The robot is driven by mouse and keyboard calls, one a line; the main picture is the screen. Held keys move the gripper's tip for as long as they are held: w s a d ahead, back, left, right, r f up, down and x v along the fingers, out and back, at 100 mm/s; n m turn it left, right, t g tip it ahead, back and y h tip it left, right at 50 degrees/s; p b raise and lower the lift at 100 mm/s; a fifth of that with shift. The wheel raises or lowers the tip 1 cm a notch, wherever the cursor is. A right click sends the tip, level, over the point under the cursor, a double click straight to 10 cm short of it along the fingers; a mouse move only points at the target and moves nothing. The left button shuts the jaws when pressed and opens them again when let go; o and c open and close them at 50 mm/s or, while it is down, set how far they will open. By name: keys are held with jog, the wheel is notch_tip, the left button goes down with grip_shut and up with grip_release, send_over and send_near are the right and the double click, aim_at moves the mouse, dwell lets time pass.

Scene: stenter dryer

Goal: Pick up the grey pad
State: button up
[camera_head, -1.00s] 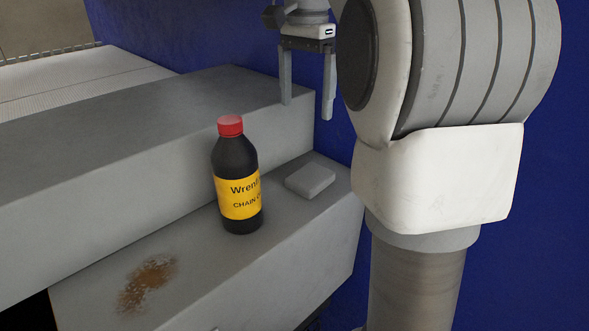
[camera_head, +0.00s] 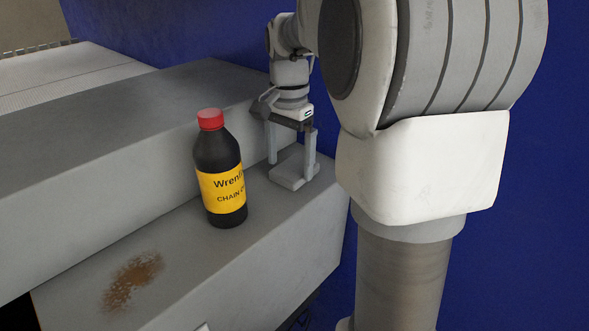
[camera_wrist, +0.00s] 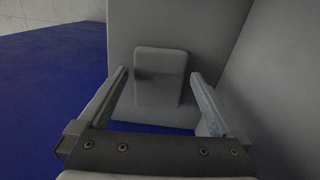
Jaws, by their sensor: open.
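The grey pad (camera_head: 288,180) is a small flat block with rounded edges. It lies on the lower grey ledge, to the right of the bottle in the head view. In the wrist view the pad (camera_wrist: 160,78) shows between and beyond the two fingers. My gripper (camera_head: 291,170) is open and points down, its fingertips close to the pad, one on either side of it. In the wrist view my gripper (camera_wrist: 163,98) holds nothing. I cannot tell whether a finger touches the pad.
A black bottle (camera_head: 221,187) with a red cap and yellow label stands upright just left of the pad. The raised grey step (camera_head: 120,150) runs behind. A brown stain (camera_head: 132,282) marks the lower ledge (camera_head: 215,270). The ledge's right end drops off near a blue wall.

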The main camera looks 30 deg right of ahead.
aim_at(290, 170)
jog(key=shift+f, duration=0.85)
jog(key=c, duration=1.1)
jog(key=shift+r, duration=0.2)
notch_tip(290, 170, up, 10)
jog(key=shift+f, duration=0.1)
jog(key=o, duration=0.7)
jog(key=c, duration=0.5)
